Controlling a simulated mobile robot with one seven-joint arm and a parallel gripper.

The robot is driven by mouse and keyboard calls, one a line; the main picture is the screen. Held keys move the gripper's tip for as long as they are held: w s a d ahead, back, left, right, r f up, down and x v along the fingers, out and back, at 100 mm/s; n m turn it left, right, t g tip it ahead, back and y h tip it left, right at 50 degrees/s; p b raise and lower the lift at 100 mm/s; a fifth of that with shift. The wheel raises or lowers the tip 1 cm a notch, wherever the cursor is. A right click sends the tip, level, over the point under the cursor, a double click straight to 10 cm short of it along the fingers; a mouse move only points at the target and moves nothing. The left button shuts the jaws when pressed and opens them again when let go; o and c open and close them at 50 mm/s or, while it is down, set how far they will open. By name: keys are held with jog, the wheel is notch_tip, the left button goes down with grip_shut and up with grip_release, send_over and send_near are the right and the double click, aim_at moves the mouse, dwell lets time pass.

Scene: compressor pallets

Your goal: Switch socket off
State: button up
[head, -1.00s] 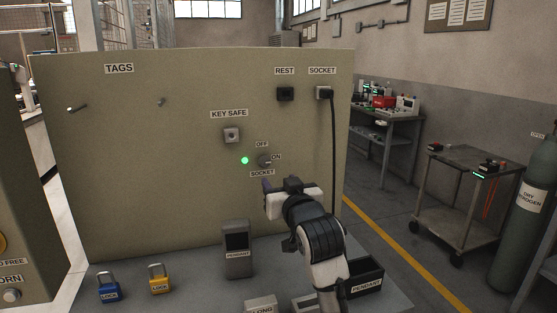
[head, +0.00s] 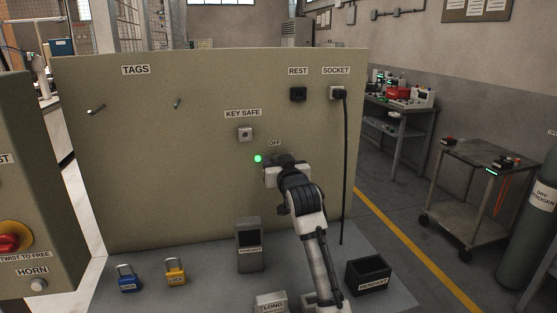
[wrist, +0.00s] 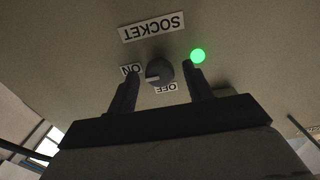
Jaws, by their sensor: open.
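The socket switch is a round grey knob (wrist: 159,72) on the beige panel, seen inverted in the wrist view. Its pale mark points towards the ON label (wrist: 130,70); the OFF label (wrist: 166,88) is beside it. The green lamp (wrist: 197,55) is lit; it also shows in the head view (head: 257,159). My gripper (wrist: 162,74) is open, one dark finger on each side of the knob; I cannot tell whether they touch it. In the head view my gripper (head: 276,164) hides the knob and the ON label.
A plug with a black cable sits in the SOCKET outlet (head: 338,93), right of the REST holder (head: 298,94). The key safe (head: 245,134) is above the lamp. On the ledge stand a pendant (head: 249,245), a blue lock (head: 128,279), a yellow lock (head: 175,272) and a black bin (head: 368,276).

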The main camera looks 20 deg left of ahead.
jog(key=shift+c, duration=0.4)
jog(key=c, duration=0.9)
jog(key=shift+o, duration=0.2)
jog(key=shift+n+b, duration=0.3)
jog(key=shift+n, duration=0.1)
jog(key=n+b, duration=0.1)
jog(key=n, duration=0.1)
jog(key=shift+a+f+n+b, duration=0.1)
jog(key=shift+n+b, duration=0.2)
jog(key=shift+n, duration=0.1)
jog(key=n+b, duration=0.4)
jog(key=n, duration=1)
jog(key=shift+s+a+f, duration=0.1)
jog(key=shift+n, duration=0.3)
